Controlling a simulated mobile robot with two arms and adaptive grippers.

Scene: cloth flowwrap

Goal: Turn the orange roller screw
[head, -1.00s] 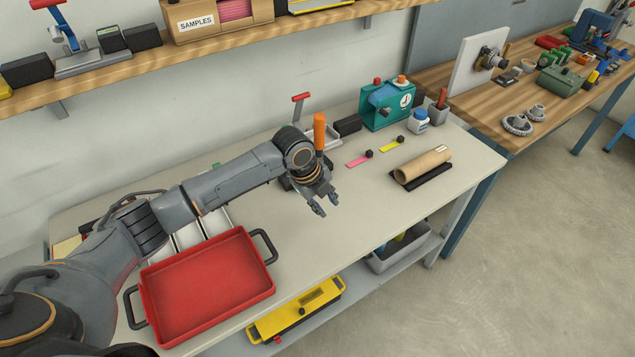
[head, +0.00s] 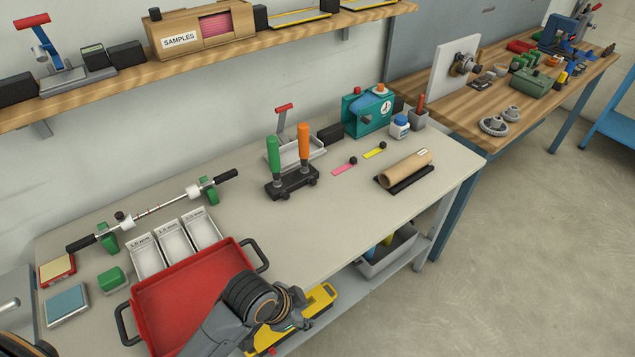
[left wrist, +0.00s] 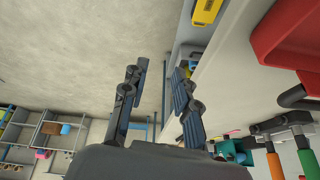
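The orange-handled tool (head: 304,140) stands upright beside a green-handled tool (head: 273,154) in a black holder (head: 292,187) in the middle of the table. In the left wrist view the orange handle (left wrist: 274,165) and green handle (left wrist: 307,158) show at the lower right. My left gripper (left wrist: 160,68) is open and empty, its two fingers well apart. It is away from the orange handle, on the near side by the table's front edge; in the head view my forearm and wrist hide most of it. My right gripper is not in view.
A red tray (head: 180,287) lies at the front, partly under my left arm. A rod on green supports (head: 150,211), white bins (head: 172,237) and a cardboard tube (head: 407,167) are on the table. A yellow case (head: 318,299) sits on the lower shelf. Table right of the tray is clear.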

